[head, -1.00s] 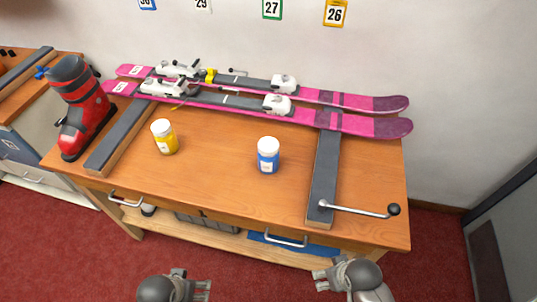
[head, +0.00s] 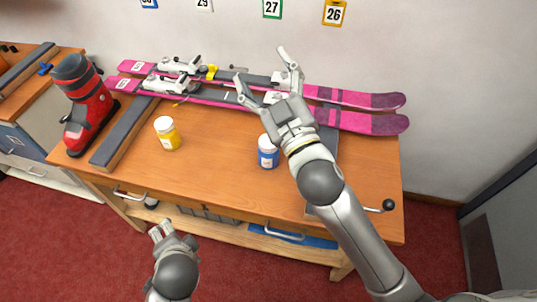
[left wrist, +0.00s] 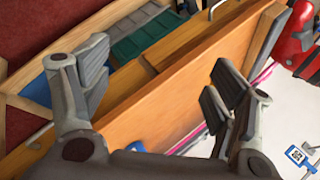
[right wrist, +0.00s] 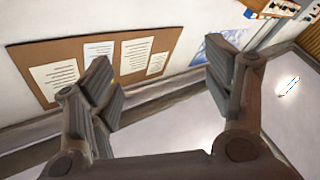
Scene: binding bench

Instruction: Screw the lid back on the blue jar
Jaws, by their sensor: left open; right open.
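The blue jar (head: 268,153) stands upright on the bench, right of centre, with a white top; I cannot tell if that is a lid seated on it. No separate loose lid is visible. My right gripper (head: 262,68) is open and empty, raised over the bench, with its fingers beyond the jar toward the skis and its wrist just right of the jar. My left gripper (head: 168,230) is low in front of the bench, well short of the jar. In the left wrist view it is open (left wrist: 160,85) and empty.
A yellow jar (head: 167,133) with a pale top stands left of the blue one. Pink skis (head: 360,119) lie along the back on dark supports (head: 125,133). A red boot (head: 88,112) stands at the left end. Bare wood (head: 220,170) lies between the jars.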

